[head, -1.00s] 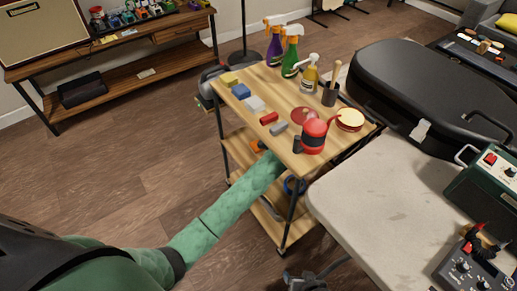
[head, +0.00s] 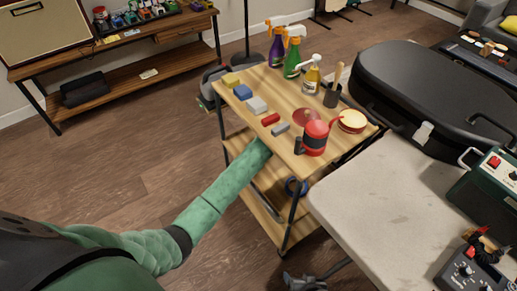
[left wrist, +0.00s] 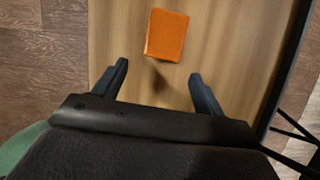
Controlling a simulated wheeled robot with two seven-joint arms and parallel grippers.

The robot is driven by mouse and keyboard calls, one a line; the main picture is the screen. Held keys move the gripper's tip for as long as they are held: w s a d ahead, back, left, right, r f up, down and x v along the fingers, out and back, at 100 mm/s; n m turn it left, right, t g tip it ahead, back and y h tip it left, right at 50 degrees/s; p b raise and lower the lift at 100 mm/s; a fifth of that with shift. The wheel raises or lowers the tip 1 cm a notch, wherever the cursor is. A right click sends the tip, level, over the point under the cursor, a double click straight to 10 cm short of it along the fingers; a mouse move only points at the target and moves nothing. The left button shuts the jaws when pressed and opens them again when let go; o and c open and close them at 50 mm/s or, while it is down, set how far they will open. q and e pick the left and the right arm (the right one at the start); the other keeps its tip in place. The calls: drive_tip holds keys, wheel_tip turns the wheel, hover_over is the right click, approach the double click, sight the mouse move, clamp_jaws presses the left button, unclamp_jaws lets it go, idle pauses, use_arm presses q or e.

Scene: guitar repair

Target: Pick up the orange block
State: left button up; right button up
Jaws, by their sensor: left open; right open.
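The orange block (left wrist: 166,35) lies on a wooden surface in the left wrist view. My left gripper (left wrist: 159,70) is open and empty. The block shows just beyond its fingertips, roughly centred between the two fingers, apart from both. In the head view my left arm in its green sleeve reaches under the top of the wooden cart (head: 285,153), toward its lower shelf. The block and left gripper are hidden there.
The cart's top (head: 247,118) holds blocks, spray bottles (head: 291,58) and a red mug (head: 314,137). A pale table (head: 390,200) with a black guitar case (head: 430,90) stands right.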

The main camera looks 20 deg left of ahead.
use_arm(q)
drive_tip(key=shift+w+a, duration=1)
drive_tip(key=shift+a, duration=0.1)
drive_tip(key=shift+w+a+f, duration=0.25)
drive_tip(key=shift+a+f, duration=0.05)
drive_tip(key=shift+f, duration=0.15)
drive_tip(key=shift+w+a+f, duration=0.25)
drive_tip(key=shift+f, duration=0.15)
drive_tip(key=shift+w+a+f, duration=0.15)
drive_tip(key=shift+f, duration=0.4)
drive_tip(key=c, duration=1.1)
